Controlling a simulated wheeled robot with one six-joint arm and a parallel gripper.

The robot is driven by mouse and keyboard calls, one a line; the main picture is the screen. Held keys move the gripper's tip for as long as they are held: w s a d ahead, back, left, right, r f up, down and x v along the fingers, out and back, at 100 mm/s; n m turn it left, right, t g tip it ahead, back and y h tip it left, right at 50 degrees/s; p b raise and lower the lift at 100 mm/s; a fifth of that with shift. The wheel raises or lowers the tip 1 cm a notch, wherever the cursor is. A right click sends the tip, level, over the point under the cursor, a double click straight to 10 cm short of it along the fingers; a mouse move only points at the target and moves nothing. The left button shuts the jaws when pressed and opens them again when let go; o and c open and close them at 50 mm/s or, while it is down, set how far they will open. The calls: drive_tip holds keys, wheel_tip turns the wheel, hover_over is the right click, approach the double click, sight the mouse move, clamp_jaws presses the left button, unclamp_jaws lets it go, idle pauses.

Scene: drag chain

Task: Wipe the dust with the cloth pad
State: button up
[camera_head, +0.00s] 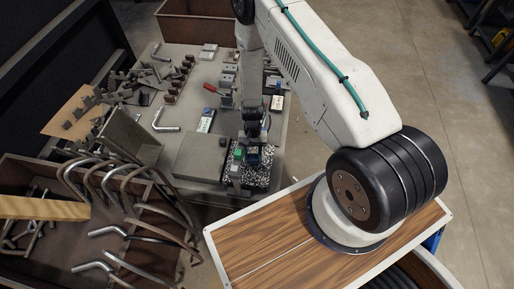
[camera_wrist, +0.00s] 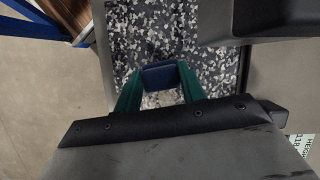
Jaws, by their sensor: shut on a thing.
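My gripper (camera_wrist: 158,88) has green fingers and is shut on the dark blue cloth pad (camera_wrist: 161,76). In the wrist view the pad sits between the fingertips, over a black-and-white speckled surface (camera_wrist: 150,30). I cannot tell whether the pad touches that surface. In the head view my gripper (camera_head: 246,152) is over the speckled surface (camera_head: 262,180) at the near end of the grey table (camera_head: 212,135). A paler patch shows between the fingers in the wrist view; I cannot tell for certain whether it is dust.
A flat grey block (camera_head: 201,157) lies left of the speckled surface. Small parts and blocks stand further back on the table. A brown bin (camera_head: 110,250) with bent metal tubes stands at the left. A wood-topped surface (camera_head: 255,245) with a white rim is at the front.

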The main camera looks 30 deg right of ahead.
sight(252, 156)
wheel_tip(252, 156, up, 3)
drive_tip(key=shift+a, duration=0.15)
drive_tip(key=shift+r, duration=2.05)
